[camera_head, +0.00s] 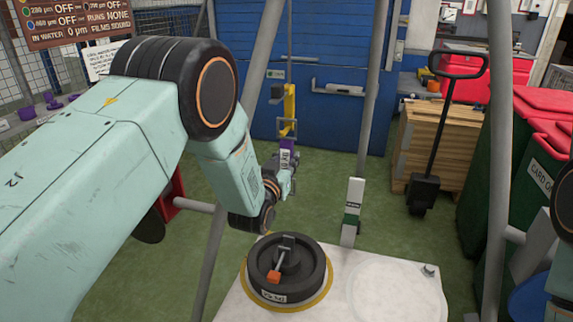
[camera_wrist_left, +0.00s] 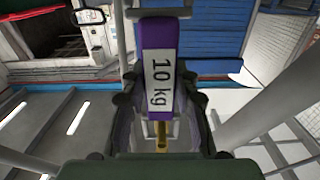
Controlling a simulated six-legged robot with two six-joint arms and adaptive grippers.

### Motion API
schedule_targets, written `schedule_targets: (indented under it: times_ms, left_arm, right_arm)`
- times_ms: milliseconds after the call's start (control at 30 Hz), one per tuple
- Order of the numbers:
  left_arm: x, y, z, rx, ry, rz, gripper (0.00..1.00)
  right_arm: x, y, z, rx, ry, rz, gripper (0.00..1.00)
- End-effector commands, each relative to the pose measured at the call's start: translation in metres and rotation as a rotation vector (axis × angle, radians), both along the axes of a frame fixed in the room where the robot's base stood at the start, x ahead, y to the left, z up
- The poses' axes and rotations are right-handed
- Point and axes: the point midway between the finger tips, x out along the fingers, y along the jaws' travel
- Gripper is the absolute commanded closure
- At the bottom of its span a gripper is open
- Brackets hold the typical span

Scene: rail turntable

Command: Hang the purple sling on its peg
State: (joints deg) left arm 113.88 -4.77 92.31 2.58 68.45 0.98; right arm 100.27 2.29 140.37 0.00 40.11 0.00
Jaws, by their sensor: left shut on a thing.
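The purple sling (camera_head: 287,145) shows at the middle of the head view, with a white label on it. My left gripper (camera_head: 284,173) is shut on it. In the left wrist view the sling (camera_wrist_left: 157,35) stands between the two dark fingers of my left gripper (camera_wrist_left: 160,110), and its label reads "10 kg". In the head view a yellow hook-like part (camera_head: 289,101) hangs on a thin rod just above the sling; I cannot tell whether they touch. I cannot make out the sling's peg for certain. My right gripper is out of view.
A pallet truck (camera_head: 433,130), wooden stack (camera_head: 445,150) and green bins (camera_head: 520,160) stand at right.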

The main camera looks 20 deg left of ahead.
Motion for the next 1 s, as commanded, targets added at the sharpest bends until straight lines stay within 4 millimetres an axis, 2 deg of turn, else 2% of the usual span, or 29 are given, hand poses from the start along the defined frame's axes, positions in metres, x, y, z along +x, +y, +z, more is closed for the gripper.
schedule_targets:
  times_ms: [167, 1000]
  left_arm:
    - [-0.002, 0.000, 0.001, 0.000, -0.001, 0.000, 1.00]
    - [-0.038, 0.001, 0.001, 0.000, -0.001, 0.000, 1.00]
  right_arm:
    - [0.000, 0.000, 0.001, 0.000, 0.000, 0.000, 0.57]
    - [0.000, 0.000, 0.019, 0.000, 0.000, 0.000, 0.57]
